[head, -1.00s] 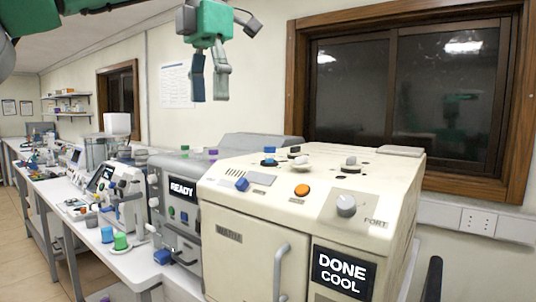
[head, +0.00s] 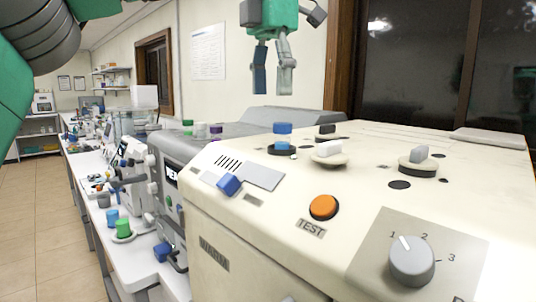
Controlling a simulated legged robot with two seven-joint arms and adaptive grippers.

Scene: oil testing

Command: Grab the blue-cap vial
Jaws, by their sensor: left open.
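The blue-cap vial (head: 283,136) stands upright in a dark round port on top of the cream machine (head: 345,215). Its lower part is hidden in the port. My left gripper (head: 273,80) hangs above and behind the vial in the picture, fingers pointing down. It is open and empty, apart from the vial. My right gripper is not in view.
An orange TEST button (head: 323,207), a blue switch (head: 229,184) and a numbered dial (head: 412,261) sit on the cream machine. Pale knobs (head: 328,152) stand right of the vial. A grey machine (head: 175,150) and a cluttered bench (head: 145,262) lie to the left.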

